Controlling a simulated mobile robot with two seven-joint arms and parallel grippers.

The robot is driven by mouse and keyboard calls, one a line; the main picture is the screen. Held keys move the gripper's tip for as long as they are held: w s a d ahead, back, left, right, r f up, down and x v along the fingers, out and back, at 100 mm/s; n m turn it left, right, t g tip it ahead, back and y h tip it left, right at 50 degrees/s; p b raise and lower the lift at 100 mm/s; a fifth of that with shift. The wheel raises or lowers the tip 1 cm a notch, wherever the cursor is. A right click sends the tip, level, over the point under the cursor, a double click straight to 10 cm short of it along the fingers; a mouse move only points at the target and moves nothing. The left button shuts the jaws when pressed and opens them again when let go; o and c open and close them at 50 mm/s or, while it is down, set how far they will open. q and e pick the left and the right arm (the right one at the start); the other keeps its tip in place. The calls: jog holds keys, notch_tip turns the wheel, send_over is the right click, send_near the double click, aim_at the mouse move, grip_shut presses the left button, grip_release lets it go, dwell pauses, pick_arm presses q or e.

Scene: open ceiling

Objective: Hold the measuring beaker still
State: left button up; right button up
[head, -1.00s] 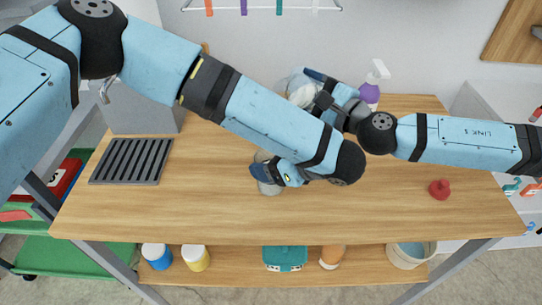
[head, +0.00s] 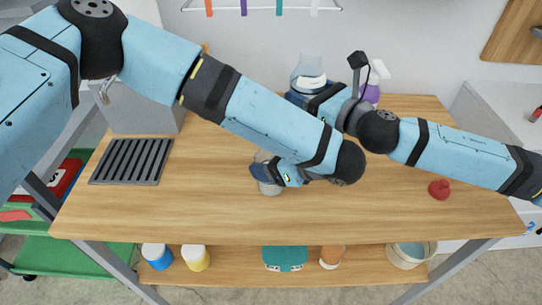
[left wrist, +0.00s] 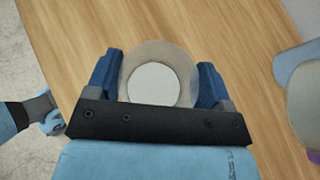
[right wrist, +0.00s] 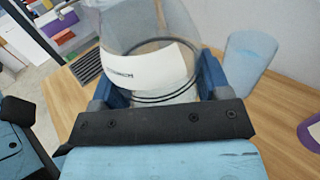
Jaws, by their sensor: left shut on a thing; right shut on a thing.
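The measuring beaker (head: 271,188) is a small, pale, see-through cup on the wooden table, partly hidden by my left gripper (head: 266,173). In the left wrist view the beaker (left wrist: 153,48) shows as a round rim between the blue fingers, which are shut on it from both sides. My right gripper (head: 304,98) is shut on a clear flask (head: 309,68) with a white label, near the back of the table. In the right wrist view the flask (right wrist: 150,65) sits between the fingers. Whether its base touches the table is hidden.
A purple spray bottle (head: 373,86) stands behind my right arm. A red object (head: 439,189) lies at the right of the wooden table (head: 220,215). A dark grate (head: 131,161) lies at the left. The front of the table is clear.

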dwell(0.4)
pick_arm(q)
jog(key=o, duration=0.9)
jog(key=shift+s+d+r, duration=0.25)
jog(key=shift+d+r, duration=0.05)
jog(key=shift+d, duration=0.1)
jog(key=s+d, duration=0.2)
jog(key=d, duration=0.1)
jog(key=s+d, duration=0.2)
jog(key=d, duration=0.1)
jog(key=s+d, duration=0.2)
jog(key=d, duration=0.2)
jog(key=shift+s, duration=0.4)
